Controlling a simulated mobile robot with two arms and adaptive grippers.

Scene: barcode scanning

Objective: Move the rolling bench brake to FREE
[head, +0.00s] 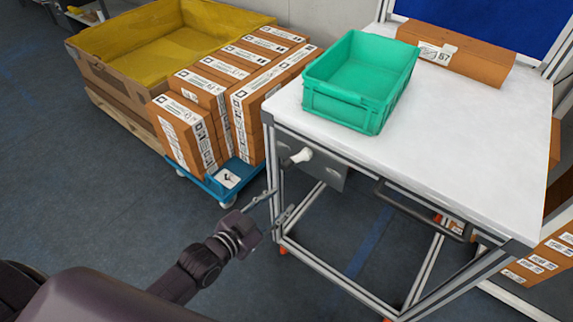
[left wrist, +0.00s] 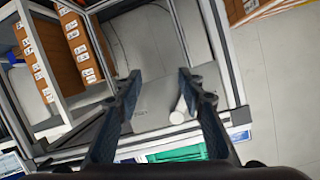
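The rolling bench (head: 480,110) has a white top and a grey metal frame. A white-tipped lever (head: 300,156) sticks out from a grey plate (head: 326,166) under its near left edge; I take it for the brake lever. No brake wording is legible. My left gripper (head: 284,199) is open and empty, below the lever in the head view, near the bench's left leg. In the left wrist view the white lever end (left wrist: 179,111) shows between the spread fingers (left wrist: 159,78), closer to the right finger. I cannot tell whether they touch. My right gripper is not in view.
A green tray (head: 318,101) and a brown carton (head: 480,62) stand on the bench top. A dark handle bar (head: 408,211) juts from the bench front. A blue cart (head: 212,186) with several cartons stands left of the bench. The floor before it is clear.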

